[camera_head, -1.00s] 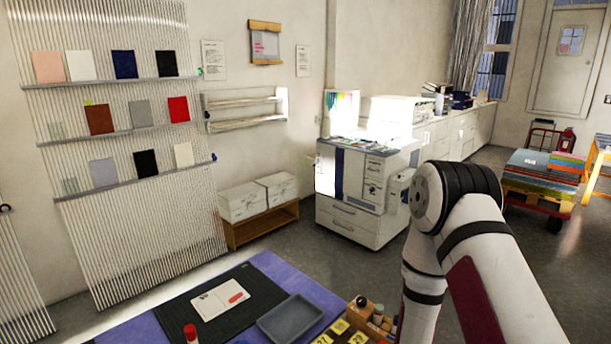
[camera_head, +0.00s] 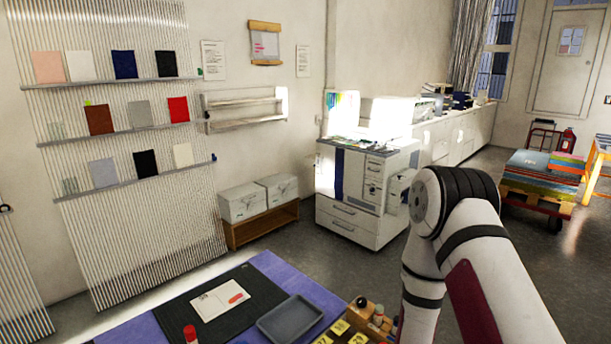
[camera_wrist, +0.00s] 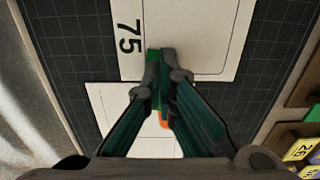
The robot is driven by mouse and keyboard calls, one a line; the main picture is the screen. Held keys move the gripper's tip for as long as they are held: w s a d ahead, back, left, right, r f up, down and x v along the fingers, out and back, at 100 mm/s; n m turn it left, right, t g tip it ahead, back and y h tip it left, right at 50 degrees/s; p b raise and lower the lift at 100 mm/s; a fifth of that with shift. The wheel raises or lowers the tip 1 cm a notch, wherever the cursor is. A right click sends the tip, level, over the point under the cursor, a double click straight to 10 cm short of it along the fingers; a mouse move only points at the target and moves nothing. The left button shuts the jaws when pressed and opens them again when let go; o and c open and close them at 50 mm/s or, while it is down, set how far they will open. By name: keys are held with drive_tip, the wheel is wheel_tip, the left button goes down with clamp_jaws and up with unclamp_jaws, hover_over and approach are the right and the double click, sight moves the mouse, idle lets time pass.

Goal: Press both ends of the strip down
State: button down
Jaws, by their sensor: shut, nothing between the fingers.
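In the head view a white card (camera_head: 219,300) lies on a dark cutting mat (camera_head: 262,291), with a small red strip (camera_head: 236,298) at its right part. In the wrist view my gripper (camera_wrist: 160,54) is shut and empty, pointing down over pale cards. Its fingertips are over the lower part of a card marked 75 (camera_wrist: 185,35). A bit of orange-red (camera_wrist: 164,122), probably the strip, shows between the fingers over a second pale card (camera_wrist: 110,108). The fingers hide the rest of it. I cannot tell whether the fingertips touch the card.
A grey tray (camera_head: 290,319) sits right of the card. A red-capped bottle (camera_head: 190,334) stands at the mat's front. Yellow number tiles (camera_head: 340,327) and a wooden holder (camera_head: 366,318) are at the table's right; tiles also show in the wrist view (camera_wrist: 302,149).

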drive_tip(key=shift+f, duration=0.55)
drive_tip(key=shift+r, duration=0.1)
idle(0.5)
drive_tip(key=shift+r+p, duration=1.4)
drive_tip(key=shift+r, duration=2.05)
